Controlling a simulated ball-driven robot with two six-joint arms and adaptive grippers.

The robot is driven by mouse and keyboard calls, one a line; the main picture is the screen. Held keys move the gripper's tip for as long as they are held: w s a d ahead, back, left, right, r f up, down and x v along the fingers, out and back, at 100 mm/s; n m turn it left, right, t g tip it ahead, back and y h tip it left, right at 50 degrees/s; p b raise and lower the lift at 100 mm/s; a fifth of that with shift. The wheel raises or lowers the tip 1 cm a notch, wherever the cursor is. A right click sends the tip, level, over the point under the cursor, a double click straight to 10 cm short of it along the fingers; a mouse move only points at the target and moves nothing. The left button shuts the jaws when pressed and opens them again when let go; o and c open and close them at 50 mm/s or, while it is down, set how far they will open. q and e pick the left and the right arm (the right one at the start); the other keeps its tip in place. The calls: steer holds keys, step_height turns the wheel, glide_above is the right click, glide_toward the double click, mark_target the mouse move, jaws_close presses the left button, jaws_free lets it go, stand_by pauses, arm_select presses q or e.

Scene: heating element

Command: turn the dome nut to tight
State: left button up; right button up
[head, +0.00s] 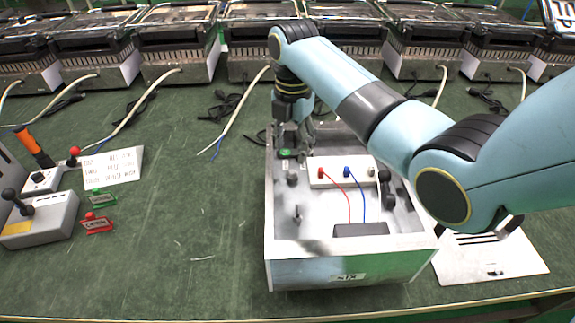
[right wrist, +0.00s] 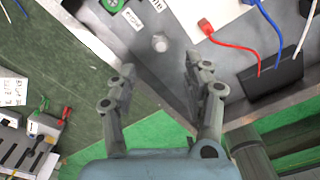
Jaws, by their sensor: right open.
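The dome nut (right wrist: 160,42) is a small silvery rounded cap on the grey metal floor of the open box, in the right wrist view. In the head view it appears to be the small grey knob (head: 292,180) near the box's left wall. My right gripper (right wrist: 160,75) is open and empty, its two fingers apart with the nut beyond and between their tips. In the head view the right gripper (head: 296,138) points down over the box's back left corner. I cannot tell how tight the nut is. My left gripper is not in view.
The box (head: 345,270) holds a white terminal block (head: 338,182) with red and blue wires to a black block (head: 360,230). A green part (right wrist: 112,5) lies near the nut.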

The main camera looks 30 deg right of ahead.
mark_target(292, 175)
step_height(292, 175, down, 6)
steer(key=shift+s+r+b, duration=0.1)
steer(key=shift+r+b, duration=0.15)
steer(key=shift+b, duration=0.1)
step_height(292, 175, down, 2)
steer(key=shift+f, duration=0.4)
steer(key=shift+c, duration=2.8)
jaws_close()
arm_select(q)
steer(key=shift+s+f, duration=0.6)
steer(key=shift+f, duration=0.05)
